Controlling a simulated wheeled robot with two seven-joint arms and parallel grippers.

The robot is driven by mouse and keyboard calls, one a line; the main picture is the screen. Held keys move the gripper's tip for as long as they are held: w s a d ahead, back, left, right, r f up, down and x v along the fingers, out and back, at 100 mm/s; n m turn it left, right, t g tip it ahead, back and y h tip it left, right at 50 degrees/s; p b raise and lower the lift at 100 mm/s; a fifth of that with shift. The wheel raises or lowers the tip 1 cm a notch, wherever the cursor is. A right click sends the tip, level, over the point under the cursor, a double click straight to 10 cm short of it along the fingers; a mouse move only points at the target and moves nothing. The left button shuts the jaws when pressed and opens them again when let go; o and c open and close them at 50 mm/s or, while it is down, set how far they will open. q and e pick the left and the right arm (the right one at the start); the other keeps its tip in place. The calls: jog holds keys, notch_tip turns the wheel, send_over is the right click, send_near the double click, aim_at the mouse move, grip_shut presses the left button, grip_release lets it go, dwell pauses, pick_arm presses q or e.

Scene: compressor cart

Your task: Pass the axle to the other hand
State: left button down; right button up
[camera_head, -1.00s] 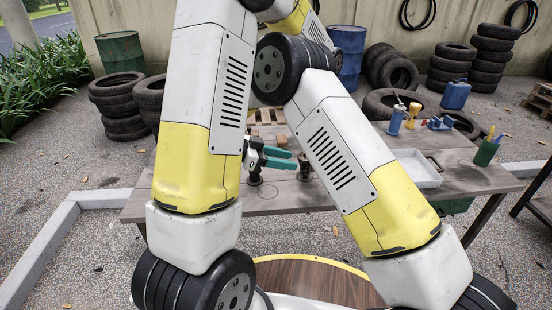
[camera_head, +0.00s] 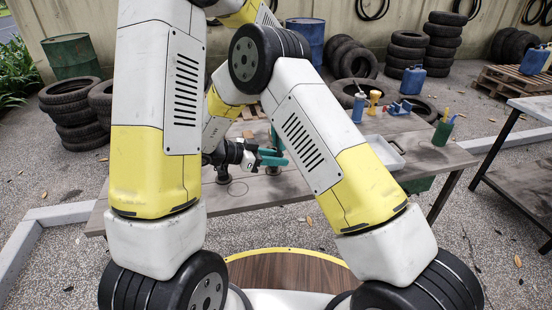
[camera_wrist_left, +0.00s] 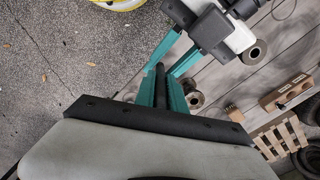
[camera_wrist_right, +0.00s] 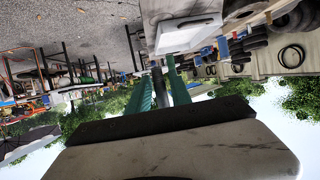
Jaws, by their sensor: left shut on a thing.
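The axle is a thin dark rod (camera_wrist_left: 160,84), seen between the teal fingers of my left gripper (camera_wrist_left: 161,92) in the left wrist view. My left gripper is shut on it and points down over the table; in the head view it is mostly hidden behind my right arm. My right gripper (camera_head: 272,157) lies level and points right, its teal fingers apart, next to the left gripper's fingers. In the right wrist view the dark rod (camera_wrist_right: 157,84) shows between the right gripper's fingers. I cannot tell whether they touch it.
Two round metal pieces stand on the wooden table (camera_head: 300,190) below the grippers; one (camera_wrist_left: 256,52) shows in the left wrist view. A white tray (camera_head: 386,150), blue tools and a green cup (camera_head: 443,133) stand at the right. Tyres and barrels lie behind.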

grip_shut()
dwell(1.0)
pick_arm(q)
jog(key=c, duration=1.3)
grip_release()
